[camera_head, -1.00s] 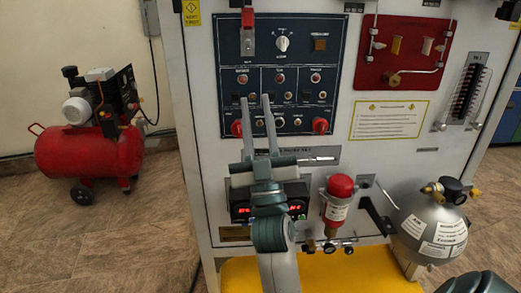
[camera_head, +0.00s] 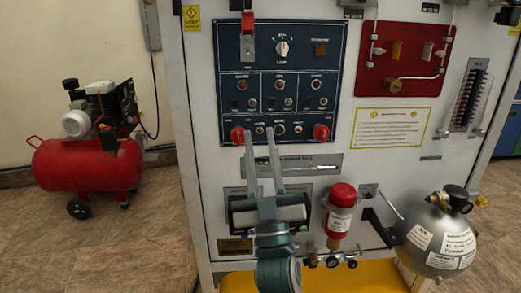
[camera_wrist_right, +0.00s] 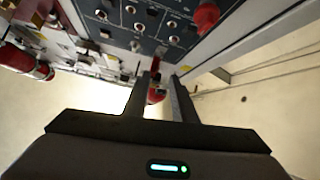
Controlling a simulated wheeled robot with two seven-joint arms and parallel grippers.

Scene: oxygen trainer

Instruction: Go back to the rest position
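My right gripper (camera_head: 260,138) is in front of the trainer's front panel in the head view, its two fingers pointing up and apart. Nothing shows between them. Its fingertips reach the lower edge of the dark blue control panel (camera_head: 312,78), near the left red knob (camera_head: 237,134). In the right wrist view the gripper (camera_wrist_right: 164,78) also shows two separate fingers, with the control panel (camera_wrist_right: 140,22) beyond. I cannot tell from these views whether the fingers touch anything. The gripper hides part of the display below the panel. My left gripper is not in view.
The white trainer cabinet (camera_head: 201,110) fills the middle. A red cylinder (camera_head: 340,213) and a silver tank (camera_head: 437,237) stick out at its lower right. A red panel (camera_head: 402,50) is above. A red compressor (camera_head: 90,164) stands at left on open floor.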

